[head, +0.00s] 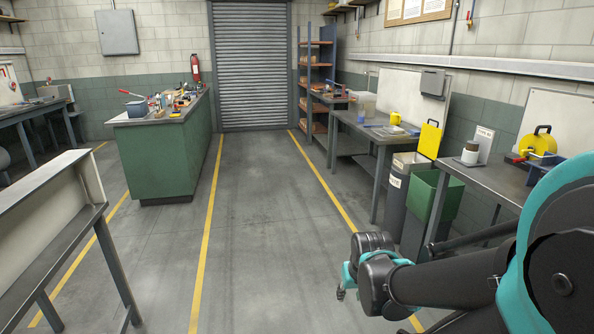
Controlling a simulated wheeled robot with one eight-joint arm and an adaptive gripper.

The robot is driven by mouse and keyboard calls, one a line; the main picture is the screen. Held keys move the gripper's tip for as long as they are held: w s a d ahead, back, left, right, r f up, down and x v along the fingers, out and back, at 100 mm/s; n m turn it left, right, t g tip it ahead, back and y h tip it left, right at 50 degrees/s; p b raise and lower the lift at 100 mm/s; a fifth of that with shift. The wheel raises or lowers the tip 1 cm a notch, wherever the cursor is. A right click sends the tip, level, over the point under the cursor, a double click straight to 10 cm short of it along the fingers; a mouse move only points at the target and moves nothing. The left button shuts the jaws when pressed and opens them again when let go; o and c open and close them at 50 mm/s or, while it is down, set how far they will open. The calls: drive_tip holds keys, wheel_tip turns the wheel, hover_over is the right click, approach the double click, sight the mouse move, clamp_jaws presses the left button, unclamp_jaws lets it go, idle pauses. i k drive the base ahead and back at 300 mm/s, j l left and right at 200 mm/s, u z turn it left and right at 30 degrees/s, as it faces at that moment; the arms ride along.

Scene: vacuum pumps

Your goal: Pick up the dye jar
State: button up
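A small white jar with a dark top (470,153) stands upright on the right-hand bench (480,176), in front of a small white card. It may be the dye jar; I cannot read any label on it. My gripper (341,292) hangs low over the floor aisle, left of and well below the bench, apart from the jar. Its fingers are small and partly hidden by my dark wrist, so I cannot tell whether they are open or shut. I see nothing held in it.
A grey bin (398,194) and a green bin (432,208) stand by the right benches. A yellow mug (395,118) is on the farther bench. A cluttered green counter (163,160) stands left, and a shelf table (45,215) nearer. The middle floor is clear.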

sight(361, 113)
drive_tip(key=i, duration=3.45)
drive_tip(key=i+l, duration=0.1)
drive_tip(key=i, duration=1.6)
drive_tip(key=j+u, duration=0.05)
drive_tip(key=j, duration=0.05)
